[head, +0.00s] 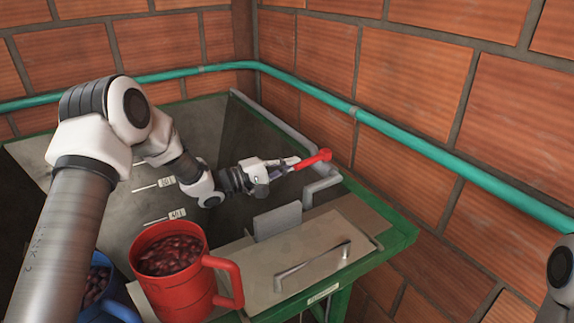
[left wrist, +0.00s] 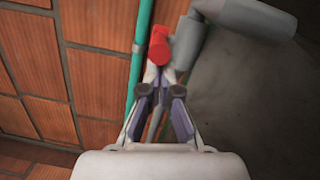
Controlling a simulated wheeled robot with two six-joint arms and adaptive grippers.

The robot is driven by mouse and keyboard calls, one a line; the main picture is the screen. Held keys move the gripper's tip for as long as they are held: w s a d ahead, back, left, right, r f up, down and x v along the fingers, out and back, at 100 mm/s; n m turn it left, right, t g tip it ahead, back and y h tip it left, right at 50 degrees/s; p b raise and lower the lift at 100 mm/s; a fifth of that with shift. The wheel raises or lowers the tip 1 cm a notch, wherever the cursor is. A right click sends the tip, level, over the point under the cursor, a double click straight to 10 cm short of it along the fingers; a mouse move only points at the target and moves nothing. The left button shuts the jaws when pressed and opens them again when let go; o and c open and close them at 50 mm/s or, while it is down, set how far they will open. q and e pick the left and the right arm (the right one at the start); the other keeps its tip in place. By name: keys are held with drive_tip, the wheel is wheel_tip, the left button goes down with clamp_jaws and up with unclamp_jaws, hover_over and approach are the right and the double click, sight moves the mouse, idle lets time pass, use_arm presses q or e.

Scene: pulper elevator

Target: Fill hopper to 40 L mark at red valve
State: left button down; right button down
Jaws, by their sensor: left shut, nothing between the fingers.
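The red valve handle (head: 313,160) sits on a grey pipe (head: 300,145) along the hopper's right side. In the left wrist view the red handle (left wrist: 158,46) is just ahead of my fingertips. My left gripper (head: 291,163) is shut and empty, its tips at the near end of the handle; I cannot tell whether they touch. It also shows in the left wrist view (left wrist: 160,80). The grey hopper (head: 122,208) has two level marks with small labels; the lower label (head: 177,214) seems to read 40. Much of its inside is dark or hidden by my arm. My right gripper is out of view.
A red jug (head: 186,298) of dark red fruit stands at the front; a blue container (head: 106,306) with similar contents is beside it, partly hidden. A metal handle (head: 312,262) rises from the cover plate. Brick walls and a green pipe (head: 395,132) close off the back and right.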

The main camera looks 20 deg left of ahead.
use_arm(q)
drive_tip(key=shift+s+d+n+t+y, duration=0.25)
drive_tip(key=shift+n+t+y, duration=0.25)
drive_tip(key=shift+y, duration=0.1)
drive_tip(key=shift+s+d+n+t+y, duration=0.3)
drive_tip(key=shift+d+y, duration=0.05)
drive_tip(key=shift+y, duration=0.05)
drive_tip(key=shift+s+d+b, duration=0.1)
drive_tip(key=shift+s+d, duration=0.2)
drive_tip(key=shift+d, duration=0.45)
drive_tip(key=shift+s+d+b, duration=0.1)
drive_tip(key=shift+s+d, duration=0.2)
drive_tip(key=shift+d, duration=0.45)
drive_tip(key=shift+s+d+b, duration=0.1)
drive_tip(key=shift+s+d, duration=0.2)
drive_tip(key=shift+d, duration=0.45)
